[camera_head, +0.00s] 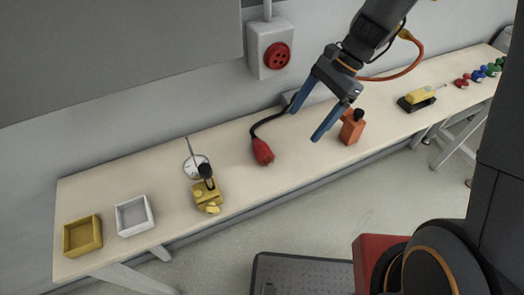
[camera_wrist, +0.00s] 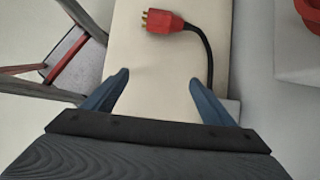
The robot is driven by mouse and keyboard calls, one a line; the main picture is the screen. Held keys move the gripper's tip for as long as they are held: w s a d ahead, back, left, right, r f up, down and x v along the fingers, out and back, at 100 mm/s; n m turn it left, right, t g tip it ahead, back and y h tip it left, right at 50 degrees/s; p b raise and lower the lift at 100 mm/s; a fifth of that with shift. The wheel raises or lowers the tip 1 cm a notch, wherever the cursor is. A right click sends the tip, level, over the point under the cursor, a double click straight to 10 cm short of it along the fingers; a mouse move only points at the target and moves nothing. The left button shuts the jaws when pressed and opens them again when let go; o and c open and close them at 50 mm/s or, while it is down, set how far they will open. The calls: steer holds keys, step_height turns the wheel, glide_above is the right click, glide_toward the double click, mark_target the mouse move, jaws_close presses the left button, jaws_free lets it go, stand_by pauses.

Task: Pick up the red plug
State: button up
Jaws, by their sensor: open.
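The red plug (camera_head: 262,151) lies on the pale bench top, with a black cable running from it up to the wall side. It also shows in the wrist view (camera_wrist: 168,21), at the top, with gold pins pointing left and the black cable curving down on the right. My gripper (camera_head: 306,124) is open and empty above the bench, to the right of the plug in the head view. Its two blue fingers show in the wrist view (camera_wrist: 158,88), apart from the plug, which lies beyond the fingertips.
A red socket on a grey box (camera_head: 270,49) is on the wall behind the bench. An orange block with a black knob (camera_head: 352,127) stands just right of my gripper. A yellow device (camera_head: 207,191), a white tray (camera_head: 134,215) and a yellow tray (camera_head: 82,236) are at left.

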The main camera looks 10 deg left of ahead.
steer(key=p, duration=0.2)
glide_toward(261, 144)
steer(key=x, duration=0.5)
steer(key=shift+p+x, duration=0.45)
steer(key=shift+x, duration=2.15)
steer(key=c, duration=1.2)
steer(key=shift+r, duration=0.1)
